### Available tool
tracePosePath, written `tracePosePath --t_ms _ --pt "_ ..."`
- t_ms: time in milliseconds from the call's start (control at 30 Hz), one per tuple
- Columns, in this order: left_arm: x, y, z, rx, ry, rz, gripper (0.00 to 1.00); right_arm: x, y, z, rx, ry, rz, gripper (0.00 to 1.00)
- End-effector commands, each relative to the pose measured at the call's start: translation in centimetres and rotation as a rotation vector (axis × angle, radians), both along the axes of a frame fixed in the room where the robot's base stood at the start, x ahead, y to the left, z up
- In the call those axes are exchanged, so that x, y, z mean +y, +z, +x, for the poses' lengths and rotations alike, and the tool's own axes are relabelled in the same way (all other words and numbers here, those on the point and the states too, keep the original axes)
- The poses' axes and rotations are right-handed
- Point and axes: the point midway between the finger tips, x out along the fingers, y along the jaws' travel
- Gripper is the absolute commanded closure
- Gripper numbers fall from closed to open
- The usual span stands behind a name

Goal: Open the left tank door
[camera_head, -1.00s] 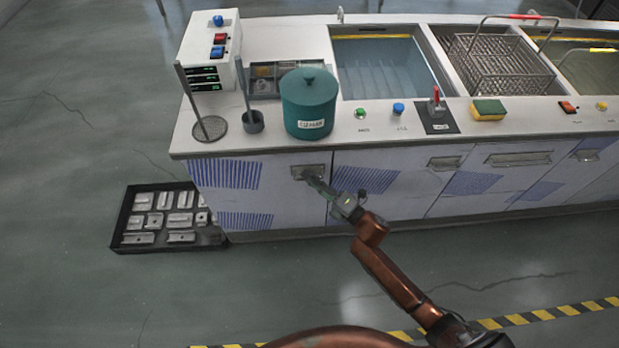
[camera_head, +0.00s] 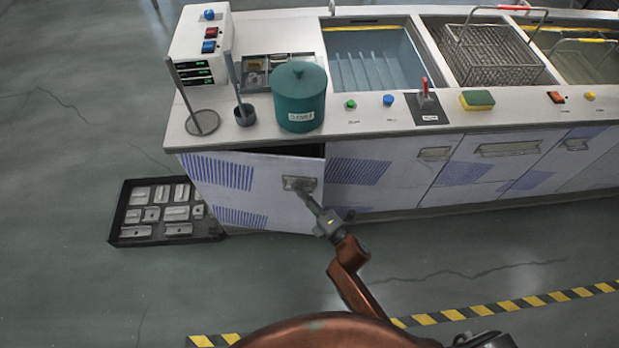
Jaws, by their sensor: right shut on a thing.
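The left tank door (camera_head: 245,190) is a pale panel with blue striped vents at the left end of the tank cabinet. It stands partly open, swung out on its left side, with a dark gap along its top and right edge. My right gripper (camera_head: 304,192) is shut on the grey door handle (camera_head: 299,184) near the door's right edge. The fingertips are small and partly hidden at the handle. My left gripper is not in view.
A black tray (camera_head: 128,233) with several metal parts lies on the floor left of the door. The worktop (camera_head: 350,140) carries a green canister (camera_head: 299,97) and a control box (camera_head: 203,45). The floor in front is clear, with a yellow-black stripe (camera_head: 455,314).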

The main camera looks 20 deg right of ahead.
Motion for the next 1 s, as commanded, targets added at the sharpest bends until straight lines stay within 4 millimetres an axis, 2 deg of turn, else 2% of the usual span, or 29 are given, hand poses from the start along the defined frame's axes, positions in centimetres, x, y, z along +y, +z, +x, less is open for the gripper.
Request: tracePosePath --t_ms 33,200,633,667,733,1000 --pt "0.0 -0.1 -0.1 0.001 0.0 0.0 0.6 0.8 -0.4 -0.8 0.01 -0.015 0.008 1.0" --pt "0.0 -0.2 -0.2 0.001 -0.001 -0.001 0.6 1.4 -0.3 -2.1 0.009 -0.059 0.003 1.0" --pt "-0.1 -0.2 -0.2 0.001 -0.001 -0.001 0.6 1.3 -0.2 -2.5 0.008 -0.08 -0.004 1.0" --pt "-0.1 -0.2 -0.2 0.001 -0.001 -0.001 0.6 1.2 -0.2 -2.5 0.008 -0.08 -0.004 0.91" --pt "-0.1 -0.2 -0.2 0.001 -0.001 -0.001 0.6 1.2 -0.1 -2.5 0.008 -0.081 -0.004 0.86" --pt "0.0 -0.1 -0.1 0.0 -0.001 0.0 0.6 1.0 0.0 -2.5 0.005 -0.081 -0.003 0.85"
